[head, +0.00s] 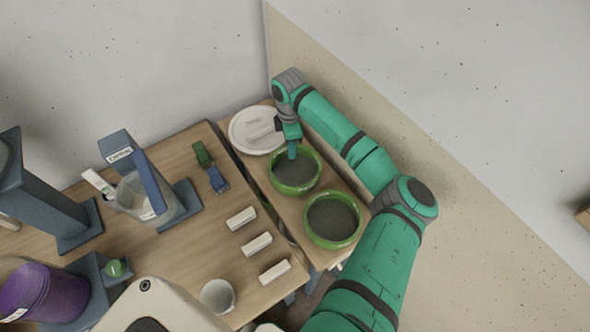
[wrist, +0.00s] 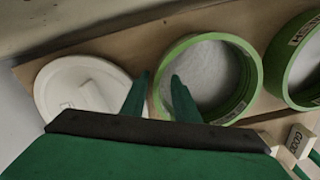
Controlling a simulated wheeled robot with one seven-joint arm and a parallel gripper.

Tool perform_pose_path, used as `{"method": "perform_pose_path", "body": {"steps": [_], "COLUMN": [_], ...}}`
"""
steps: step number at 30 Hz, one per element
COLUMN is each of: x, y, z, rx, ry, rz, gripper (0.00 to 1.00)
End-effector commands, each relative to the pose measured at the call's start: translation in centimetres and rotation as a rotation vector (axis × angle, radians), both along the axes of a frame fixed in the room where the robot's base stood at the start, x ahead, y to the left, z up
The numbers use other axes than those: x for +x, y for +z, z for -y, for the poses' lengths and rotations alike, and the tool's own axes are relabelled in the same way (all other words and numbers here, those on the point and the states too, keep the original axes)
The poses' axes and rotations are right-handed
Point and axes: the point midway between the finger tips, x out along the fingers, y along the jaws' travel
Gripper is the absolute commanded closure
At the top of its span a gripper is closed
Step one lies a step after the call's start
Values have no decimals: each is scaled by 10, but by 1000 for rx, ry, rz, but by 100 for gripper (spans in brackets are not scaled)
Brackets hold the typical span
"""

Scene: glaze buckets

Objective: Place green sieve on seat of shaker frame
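Two green sieves with dark mesh stand on the narrow side board; the farther green sieve (head: 272,184) is nearer my gripper, the other green sieve (head: 308,228) is closer to the front. In the wrist view they are the middle sieve (wrist: 247,62) and the right sieve (wrist: 277,58). My gripper (head: 291,153) is at the far rim of the farther sieve. In the wrist view its fingers (wrist: 160,85) are apart, with the left rim of that sieve between or just beyond them; contact cannot be told. Which blue-grey stand is the shaker frame is unclear.
A white lid (head: 246,144) lies beside the farther sieve. The wooden table holds a stand with a clear bucket (head: 130,197), a purple bucket (head: 40,292) by a blue-grey stand, several white blocks (head: 257,244) and a white cup (head: 217,295). A wall runs behind.

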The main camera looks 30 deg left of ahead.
Motion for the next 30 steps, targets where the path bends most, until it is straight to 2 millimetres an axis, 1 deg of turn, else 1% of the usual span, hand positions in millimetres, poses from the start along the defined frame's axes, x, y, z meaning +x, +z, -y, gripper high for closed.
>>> {"method": "perform_pose_path", "body": {"steps": [3, 8, 9, 12, 23, 26, 30], "x": [0, 0, 0, 0, 0, 0, -1], "y": [-4, -4, -4, -4, -3, 0, 10], "z": [0, 0, 0, 0, 0, -1, -2], "rx": [1, 1, 1, 1, 1, 1, 2], "ry": [0, 0, 0, 0, 0, 1, 2], "rz": [1, 1, 1, 1, 1, 1, 1], "gripper": [72, 72, 77, 100, 100, 100, 100]}}
